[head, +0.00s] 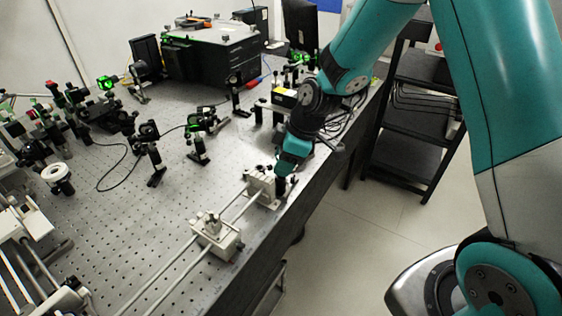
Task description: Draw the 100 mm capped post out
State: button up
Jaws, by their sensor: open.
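My gripper (283,178) is at the end of the teal arm, pointing down over the right edge of the optical bench. It is open, just above or beside a white rail carriage (262,186). A small dark upright shape (281,187) shows right under it. I cannot tell whether that is the 100 mm capped post or part of my gripper. The fingertips are too small and shaded to make out, and I see nothing clearly held. No other post in view can be surely picked out as the 100 mm capped one.
A second white carriage (216,236) sits nearer on the twin rails (170,272). Several post-mounted optics (198,143) stand left on the perforated bench (130,225). A dark box (213,55) is at the back. A black shelf rack (408,125) stands right, beyond open floor.

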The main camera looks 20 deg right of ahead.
jog(key=shift+x, duration=0.75)
grip_shut()
jog(key=shift+r, duration=0.15)
jog(key=shift+r+p, duration=1.45)
jog(key=shift+r, duration=0.45)
jog(key=shift+r+p, duration=0.95)
jog(key=shift+r, duration=0.35)
